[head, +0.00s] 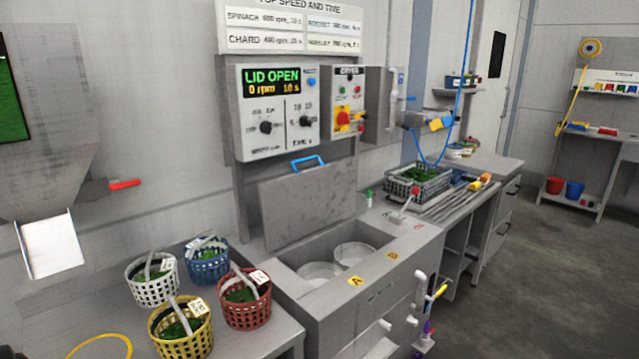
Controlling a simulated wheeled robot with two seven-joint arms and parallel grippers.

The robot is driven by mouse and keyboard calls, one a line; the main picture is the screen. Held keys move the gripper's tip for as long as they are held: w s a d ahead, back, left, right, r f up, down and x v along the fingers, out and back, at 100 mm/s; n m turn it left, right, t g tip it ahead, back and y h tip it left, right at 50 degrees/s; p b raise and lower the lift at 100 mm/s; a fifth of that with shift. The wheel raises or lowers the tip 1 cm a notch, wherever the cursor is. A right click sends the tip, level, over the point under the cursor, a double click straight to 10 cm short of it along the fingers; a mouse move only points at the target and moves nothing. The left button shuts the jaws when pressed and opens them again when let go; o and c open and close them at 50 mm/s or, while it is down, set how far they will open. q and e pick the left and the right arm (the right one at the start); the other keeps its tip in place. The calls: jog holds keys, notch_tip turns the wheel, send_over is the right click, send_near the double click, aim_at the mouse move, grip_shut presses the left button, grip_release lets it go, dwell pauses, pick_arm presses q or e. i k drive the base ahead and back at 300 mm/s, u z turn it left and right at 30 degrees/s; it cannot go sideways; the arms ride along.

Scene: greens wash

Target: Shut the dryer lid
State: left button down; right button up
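The dryer lid (308,207) is a grey panel standing raised at the back of the dryer, with a blue handle (308,163) along its top edge. The dryer tub (374,291) below it is open. Two pale round drums (352,253) sit inside it, beside the yellow A and B labels on the front rim. The display (272,81) on the control panel above reads LID OPEN, 0 rpm, 10 s. Neither of my grippers is in view.
Several baskets of greens, one of them red (243,300), stand on the counter left of the dryer. A crate of greens (419,184) sits on the drainboard to the right. Pipes (419,297) stick out at the dryer's front. Floor at right is clear.

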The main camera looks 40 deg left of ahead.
aim_at(297, 206)
jog(key=u, duration=0.15)
jog(key=i, duration=0.9)
jog(key=u, duration=0.6)
